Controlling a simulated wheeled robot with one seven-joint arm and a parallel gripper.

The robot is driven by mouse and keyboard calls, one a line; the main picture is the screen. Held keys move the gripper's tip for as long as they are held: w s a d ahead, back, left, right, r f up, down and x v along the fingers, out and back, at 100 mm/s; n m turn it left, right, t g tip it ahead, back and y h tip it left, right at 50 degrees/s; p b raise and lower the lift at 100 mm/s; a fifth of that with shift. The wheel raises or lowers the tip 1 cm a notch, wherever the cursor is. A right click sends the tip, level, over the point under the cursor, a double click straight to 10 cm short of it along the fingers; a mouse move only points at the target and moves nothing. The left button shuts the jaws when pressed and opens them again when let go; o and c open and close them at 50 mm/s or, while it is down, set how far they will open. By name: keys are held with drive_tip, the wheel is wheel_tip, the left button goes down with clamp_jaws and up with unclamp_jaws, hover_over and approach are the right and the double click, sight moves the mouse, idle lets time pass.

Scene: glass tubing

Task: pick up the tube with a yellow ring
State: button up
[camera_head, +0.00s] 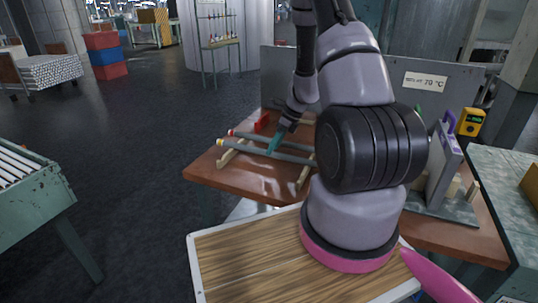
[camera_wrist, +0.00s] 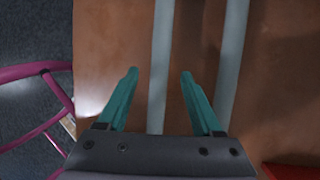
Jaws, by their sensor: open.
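Two long grey tubes lie side by side across wooden rests on the brown table. The nearer tube (camera_head: 236,147) has a yellow ring at its left end; the farther tube (camera_head: 250,136) has a red ring there. My gripper (camera_head: 272,148) reaches down over the nearer tube, near its middle. In the wrist view my teal fingers (camera_wrist: 159,72) are open, with one tube (camera_wrist: 161,50) passing between them. The other tube (camera_wrist: 232,60) lies outside, to the right of the right finger. No ring shows in the wrist view. I cannot tell whether the fingers touch the tube.
A red block (camera_head: 262,122) lies behind the tubes; red also shows at lower right in the wrist view (camera_wrist: 290,172). Wooden rests (camera_head: 230,154) hold the tubes. A grey upright fixture (camera_head: 443,172) stands at the table's right. My arm hides the table's middle.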

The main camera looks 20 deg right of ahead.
drive_tip(key=shift+x, duration=0.85)
clamp_jaws()
